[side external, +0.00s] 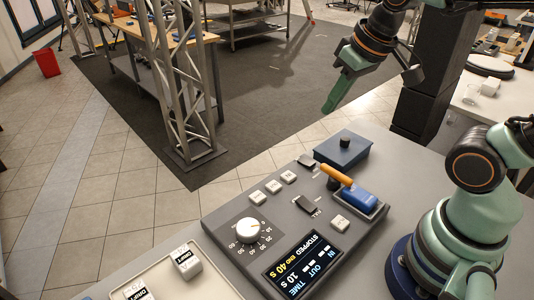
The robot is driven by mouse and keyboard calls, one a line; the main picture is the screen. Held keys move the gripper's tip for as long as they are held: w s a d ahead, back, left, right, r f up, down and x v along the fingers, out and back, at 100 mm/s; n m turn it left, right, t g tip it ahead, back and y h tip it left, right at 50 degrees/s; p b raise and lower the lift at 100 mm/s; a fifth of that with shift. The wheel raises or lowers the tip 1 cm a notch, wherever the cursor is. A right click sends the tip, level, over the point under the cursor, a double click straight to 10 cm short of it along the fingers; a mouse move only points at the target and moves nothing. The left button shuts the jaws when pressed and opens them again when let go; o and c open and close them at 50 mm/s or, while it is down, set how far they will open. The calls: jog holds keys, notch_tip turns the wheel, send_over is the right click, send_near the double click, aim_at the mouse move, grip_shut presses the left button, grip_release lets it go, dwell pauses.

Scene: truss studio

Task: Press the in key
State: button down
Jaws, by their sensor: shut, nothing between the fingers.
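A grey control panel (285,222) lies on the table. Three small white keys, a near one (257,197), a middle one (272,186) and a far one (288,176), stand in a row on it; another white key (340,223) sits apart, toward the right. Their markings are too small to read, so I cannot tell which is the in key. The panel's display (304,264) shows IN, OUT, TIME, STOPPED, END and figures. My gripper (328,108) is shut and empty, pointing down, well above the panel's far end and touching nothing.
A white dial (248,231) and a dark switch (307,205) stand on the panel. Beside them is a blue block with an orange handle (337,174). A blue box (340,152) stands behind. A tray (213,286) holds white labelled blocks at the front left.

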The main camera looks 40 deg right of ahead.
jog(key=w+m+g, duration=0.1)
jog(key=w+g, duration=0.1)
jog(key=m+g, duration=0.6)
jog(key=g, duration=0.4)
send_over(287, 173)
notch_tip(287, 173, down, 10)
jog(key=shift+f, duration=0.25)
jog(key=shift+a+f, duration=0.1)
jog(key=shift+f, duration=4.3)
jog(key=shift+f, duration=0.1)
jog(key=shift+f, duration=0.35)
